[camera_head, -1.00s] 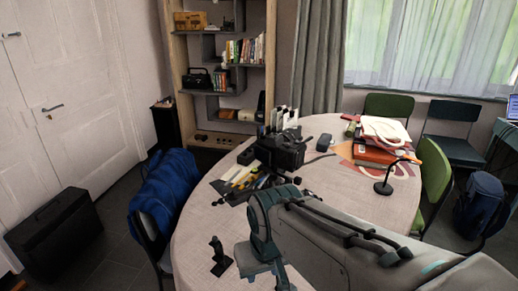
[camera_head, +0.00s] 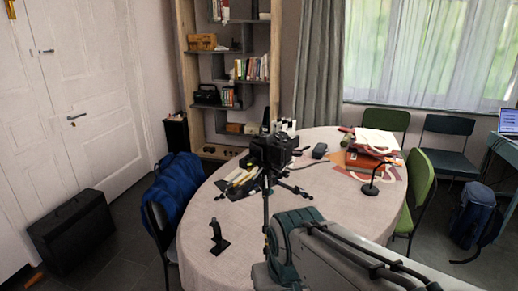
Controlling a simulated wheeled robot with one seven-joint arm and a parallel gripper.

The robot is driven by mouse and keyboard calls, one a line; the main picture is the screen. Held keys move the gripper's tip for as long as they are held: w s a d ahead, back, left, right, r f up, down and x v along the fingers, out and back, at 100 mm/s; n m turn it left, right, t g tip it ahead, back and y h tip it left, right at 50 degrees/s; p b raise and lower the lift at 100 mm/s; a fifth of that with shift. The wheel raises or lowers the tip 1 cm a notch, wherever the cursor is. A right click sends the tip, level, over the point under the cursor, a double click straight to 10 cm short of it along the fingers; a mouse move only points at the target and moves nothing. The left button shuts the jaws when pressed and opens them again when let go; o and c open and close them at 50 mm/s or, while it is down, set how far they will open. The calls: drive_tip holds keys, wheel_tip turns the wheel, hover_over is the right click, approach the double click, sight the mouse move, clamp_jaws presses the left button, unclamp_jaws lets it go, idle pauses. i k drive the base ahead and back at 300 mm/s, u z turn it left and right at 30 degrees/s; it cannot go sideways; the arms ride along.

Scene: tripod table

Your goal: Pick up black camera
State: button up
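The black camera (camera_head: 272,150) sits on top of a thin black tripod (camera_head: 266,205), over the left half of the round table (camera_head: 330,215). Its lens end faces right. My grey and teal arm reaches in from the bottom right, in front of the table and below the camera. No gripper fingers show. My arm and the camera look apart in the picture.
A small black joystick-like stand (camera_head: 217,238) is at the table's left. Books (camera_head: 365,160), a black lamp (camera_head: 371,183) and a dark pouch (camera_head: 319,151) lie on the right. A blue bag (camera_head: 178,190) hangs on a left chair. Green chairs (camera_head: 421,190) stand on the right.

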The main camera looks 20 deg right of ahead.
sight(273, 154)
drive_tip(key=z, duration=0.4)
drive_tip(key=i, duration=1.05)
drive_tip(key=u, duration=0.1)
